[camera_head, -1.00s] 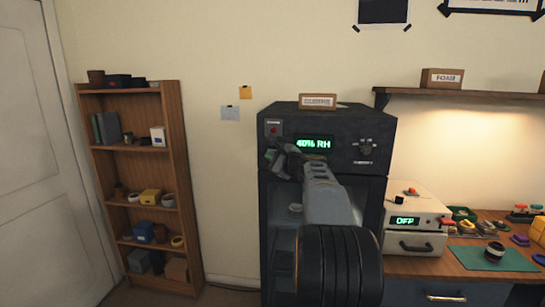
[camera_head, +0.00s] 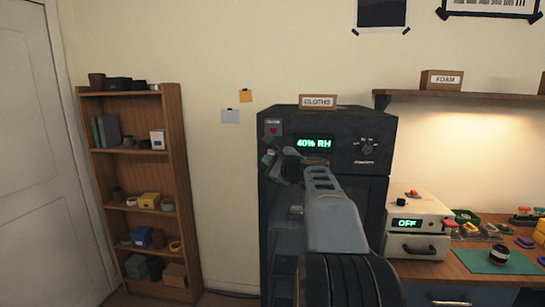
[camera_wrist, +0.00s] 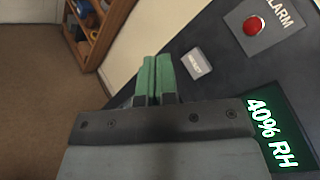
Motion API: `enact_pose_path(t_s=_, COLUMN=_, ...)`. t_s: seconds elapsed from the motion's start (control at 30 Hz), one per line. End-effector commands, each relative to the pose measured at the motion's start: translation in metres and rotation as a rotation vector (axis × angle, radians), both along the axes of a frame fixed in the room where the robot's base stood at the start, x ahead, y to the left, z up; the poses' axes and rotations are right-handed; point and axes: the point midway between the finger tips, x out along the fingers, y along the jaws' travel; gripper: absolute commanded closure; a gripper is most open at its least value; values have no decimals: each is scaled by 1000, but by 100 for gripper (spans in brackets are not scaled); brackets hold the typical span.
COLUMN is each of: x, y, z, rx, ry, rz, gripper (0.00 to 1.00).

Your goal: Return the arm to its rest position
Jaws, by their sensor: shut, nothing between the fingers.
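My gripper (camera_head: 268,158) is in front of the upper left of the dark cabinet (camera_head: 378,125), below its red alarm button (camera_head: 273,130). In the wrist view my gripper (camera_wrist: 153,62) shows its two green fingers together, with nothing between them. The cabinet's green display (camera_head: 314,143) reads 40% RH, and it also shows in the wrist view (camera_wrist: 272,135). The alarm button (camera_wrist: 252,26) is at the wrist view's upper right, and a small grey button (camera_wrist: 196,62) is just right of the fingers. My arm hides part of the cabinet front.
A box labelled CLOTHS (camera_head: 318,101) stands on the cabinet. A wooden bookcase (camera_head: 178,150) is at the left. At the right, a white device (camera_head: 417,222) reading OFF, a green mat (camera_head: 497,261) and small parts sit on the bench.

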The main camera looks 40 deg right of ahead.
Motion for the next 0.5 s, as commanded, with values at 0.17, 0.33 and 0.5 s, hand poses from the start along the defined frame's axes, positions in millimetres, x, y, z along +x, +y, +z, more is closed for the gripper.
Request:
enact_pose_path(t_s=0.17, x=0, y=0, z=0, rx=0, ry=0, rz=0, gripper=100)
enact_pose_path(t_s=0.33, x=0, y=0, z=0, rx=0, ry=0, rz=0, gripper=100)
enact_pose_path(t_s=0.5, x=-1, y=2, z=-12, rx=-128, ry=41, rz=27, gripper=100)
